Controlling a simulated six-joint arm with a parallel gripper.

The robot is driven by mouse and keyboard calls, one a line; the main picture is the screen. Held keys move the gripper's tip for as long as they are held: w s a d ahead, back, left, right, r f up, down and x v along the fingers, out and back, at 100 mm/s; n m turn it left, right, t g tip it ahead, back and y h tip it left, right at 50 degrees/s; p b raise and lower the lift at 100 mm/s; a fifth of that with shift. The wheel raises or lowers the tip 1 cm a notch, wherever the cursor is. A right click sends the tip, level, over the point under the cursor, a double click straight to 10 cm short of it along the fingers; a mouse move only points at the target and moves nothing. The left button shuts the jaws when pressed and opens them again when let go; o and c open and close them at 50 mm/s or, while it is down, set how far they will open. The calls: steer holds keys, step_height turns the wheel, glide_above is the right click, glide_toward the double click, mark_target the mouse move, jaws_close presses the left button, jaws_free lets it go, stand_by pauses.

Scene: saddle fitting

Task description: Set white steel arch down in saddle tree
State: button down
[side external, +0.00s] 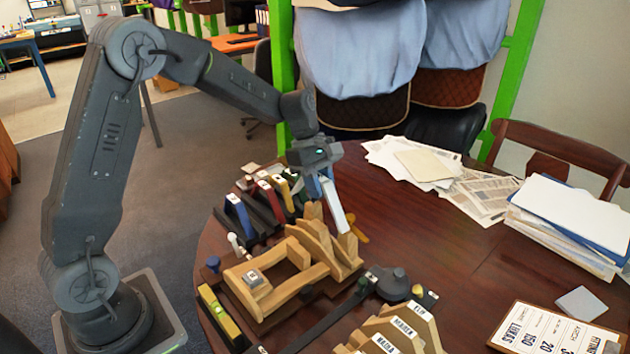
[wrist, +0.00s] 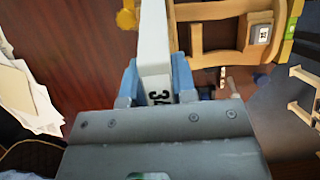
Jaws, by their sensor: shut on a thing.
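My gripper (side external: 326,186) is shut on the white steel arch (side external: 334,208), which hangs down from the blue fingers, tilted in the picture. In the wrist view the arch (wrist: 153,42) runs up between the two fingers (wrist: 155,84), with a partly hidden dark number on it. The pale wooden saddle tree (side external: 262,303) sits on the table below. The arch's lower end appears at the tree's raised end with upright wooden pieces (side external: 318,235); I cannot tell whether they touch. In the wrist view the tree (wrist: 218,36) lies right of the arch.
A rack with blue, red and yellow-topped arches (side external: 240,214) stands behind the tree. Wooden pieces with printed labels (side external: 405,332) are at the front. Loose papers (side external: 410,160), a paper stack (side external: 570,220) and a clipboard (side external: 550,330) lie right.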

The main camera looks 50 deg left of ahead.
glide_above(322, 230)
steer(key=a, duration=0.1)
steer(key=shift+w+f, duration=0.1)
steer(key=shift+f, duration=2.95)
steer(key=shift+f, duration=1.65)
steer(key=shift+f, duration=0.25)
